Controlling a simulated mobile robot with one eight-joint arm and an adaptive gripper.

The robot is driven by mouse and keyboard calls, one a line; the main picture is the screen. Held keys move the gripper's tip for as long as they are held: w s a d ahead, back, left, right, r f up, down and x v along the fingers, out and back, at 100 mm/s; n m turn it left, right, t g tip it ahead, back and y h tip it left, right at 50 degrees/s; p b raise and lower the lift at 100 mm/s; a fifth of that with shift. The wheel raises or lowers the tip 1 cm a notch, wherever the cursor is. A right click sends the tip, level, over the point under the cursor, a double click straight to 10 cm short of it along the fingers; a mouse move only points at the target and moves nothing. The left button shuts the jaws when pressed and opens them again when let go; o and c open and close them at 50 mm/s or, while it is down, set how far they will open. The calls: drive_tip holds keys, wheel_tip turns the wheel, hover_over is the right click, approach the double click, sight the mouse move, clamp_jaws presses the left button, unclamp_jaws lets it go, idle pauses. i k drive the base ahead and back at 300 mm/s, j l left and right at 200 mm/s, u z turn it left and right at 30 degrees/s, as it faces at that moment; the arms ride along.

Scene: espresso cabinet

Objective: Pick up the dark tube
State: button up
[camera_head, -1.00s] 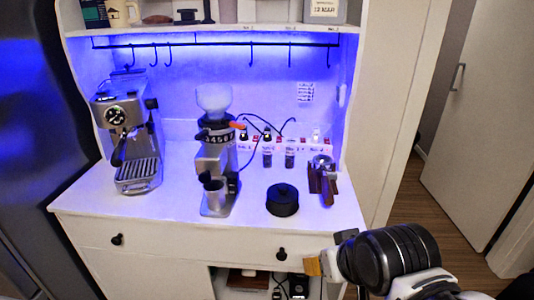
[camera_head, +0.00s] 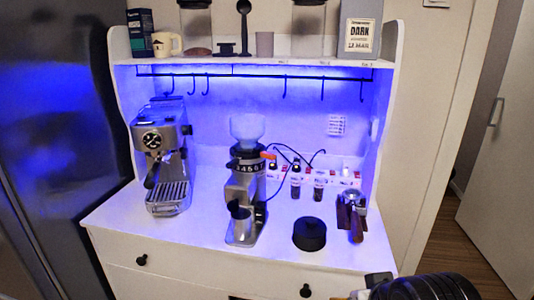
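Two small dark-filled tubes stand upright on the white counter near the back wall, a left tube (camera_head: 295,188) and a right tube (camera_head: 319,191). Both have pale labels too small to read, so I cannot tell which one is the dark tube. My gripper (camera_head: 342,296) is cut off by the bottom edge at the lower right, in front of the cabinet and well apart from the tubes. Its fingers are mostly out of frame, so its opening does not show.
An espresso machine (camera_head: 163,160) stands left and a grinder (camera_head: 246,185) in the middle. A black round lidded container (camera_head: 309,234) and a portafilter (camera_head: 351,213) on a wooden stand are in front of the tubes. Hooks (camera_head: 322,88) hang below the shelf (camera_head: 290,64).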

sight(295, 192)
drive_tip(key=j+z, duration=0.35)
drive_tip(key=j, duration=0.15)
drive_tip(key=j+z, duration=0.35)
drive_tip(key=j, duration=0.2)
drive_tip(key=j+z, duration=0.35)
drive_tip(key=j, duration=0.15)
drive_tip(key=i+l, duration=0.1)
drive_tip(key=i, duration=0.35)
